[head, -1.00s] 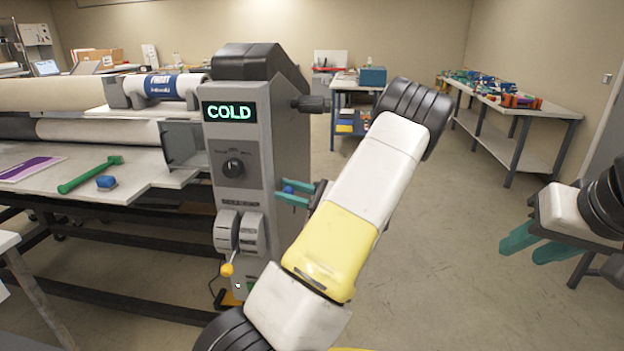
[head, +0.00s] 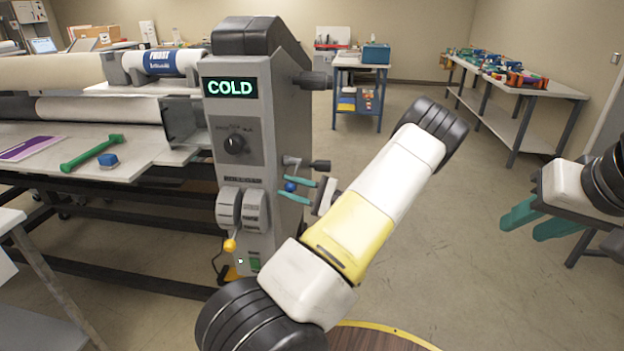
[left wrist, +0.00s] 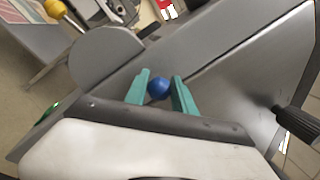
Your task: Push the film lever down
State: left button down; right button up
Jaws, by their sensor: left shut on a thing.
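The laminator's grey end cabinet (head: 243,165) stands left of centre in the head view. A small blue knob (head: 291,186) is on its right side face, low down; it also shows in the left wrist view (left wrist: 159,88). It appears to be the film lever's end; the lever's arm is mostly hidden. My left gripper (head: 294,189) has its teal fingers on either side of the blue knob and is shut on it. The fingers also show in the left wrist view (left wrist: 160,90). My right gripper (head: 528,225) is apart at the right, fingers spread and empty.
A yellow-knobbed lever (head: 230,245) is on the cabinet front, below a dial (head: 235,144) and a lit COLD display (head: 230,88). A black handle (head: 313,80) juts from the side, with a smaller one (head: 320,166) just above my left fingers.

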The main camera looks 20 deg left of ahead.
pick_arm(q)
jog(key=shift+w+f, duration=0.15)
jog(key=shift+f, duration=0.15)
jog(key=c, duration=1.1)
grip_release()
jog(key=shift+o, duration=0.2)
jog(key=v, duration=0.8)
jog(key=shift+a+r, duration=0.1)
